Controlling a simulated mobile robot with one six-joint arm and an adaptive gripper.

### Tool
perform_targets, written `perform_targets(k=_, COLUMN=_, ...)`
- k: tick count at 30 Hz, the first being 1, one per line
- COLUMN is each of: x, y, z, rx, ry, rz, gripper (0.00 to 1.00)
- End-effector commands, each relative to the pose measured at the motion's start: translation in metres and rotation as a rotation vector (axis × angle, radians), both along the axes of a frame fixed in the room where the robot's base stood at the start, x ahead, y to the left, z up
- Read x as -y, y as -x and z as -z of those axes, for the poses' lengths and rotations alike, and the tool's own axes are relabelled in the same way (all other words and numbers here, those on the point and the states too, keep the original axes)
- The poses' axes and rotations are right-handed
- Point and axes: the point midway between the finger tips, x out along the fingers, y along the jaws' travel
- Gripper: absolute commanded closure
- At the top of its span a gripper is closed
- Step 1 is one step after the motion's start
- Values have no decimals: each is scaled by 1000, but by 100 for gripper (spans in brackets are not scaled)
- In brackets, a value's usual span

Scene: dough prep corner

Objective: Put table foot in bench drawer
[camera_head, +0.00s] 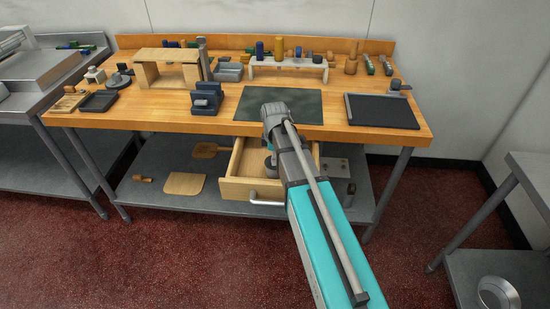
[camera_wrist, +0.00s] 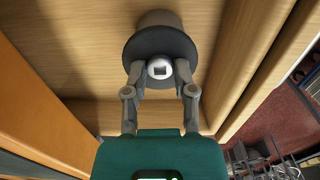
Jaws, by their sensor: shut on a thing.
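The bench drawer (camera_head: 236,188) is pulled open under the wooden bench top, and my arm reaches down over it. My gripper (camera_wrist: 160,70) is shut on the table foot (camera_wrist: 145,46), with a finger on each side of its pale stud. The foot has a dark grey disc and a paler round part beyond it. In the head view the foot (camera_head: 271,167) shows within the drawer walls, partly hidden by my arm. The wrist view shows the drawer's wooden floor (camera_wrist: 80,50) around it. I cannot tell whether the foot touches the floor.
The drawer's metal handle (camera_head: 265,202) sticks out in front. The bench top holds a dark mat (camera_head: 270,105), a black tray (camera_head: 382,111) and a blue-grey block fixture (camera_head: 206,98). A lower metal shelf (camera_head: 150,192) carries wooden boards.

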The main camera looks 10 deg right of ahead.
Motion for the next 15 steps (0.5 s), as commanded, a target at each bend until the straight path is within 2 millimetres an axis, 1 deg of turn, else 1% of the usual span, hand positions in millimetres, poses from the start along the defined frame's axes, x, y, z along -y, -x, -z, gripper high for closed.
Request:
perform_targets(k=1, x=0, y=0, z=2, rx=0, ry=0, rz=0, gripper=100)
perform_targets(k=2, x=0, y=0, z=2, rx=0, ry=0, rz=0, gripper=63)
perform_targets(k=3, x=0, y=0, z=2, rx=0, ry=0, rz=0, gripper=56)
perform_targets(k=7, x=0, y=0, z=1, rx=0, ry=0, rz=0, gripper=32)
perform_targets(k=15, x=0, y=0, z=1, rx=0, ry=0, rz=0, gripper=31)
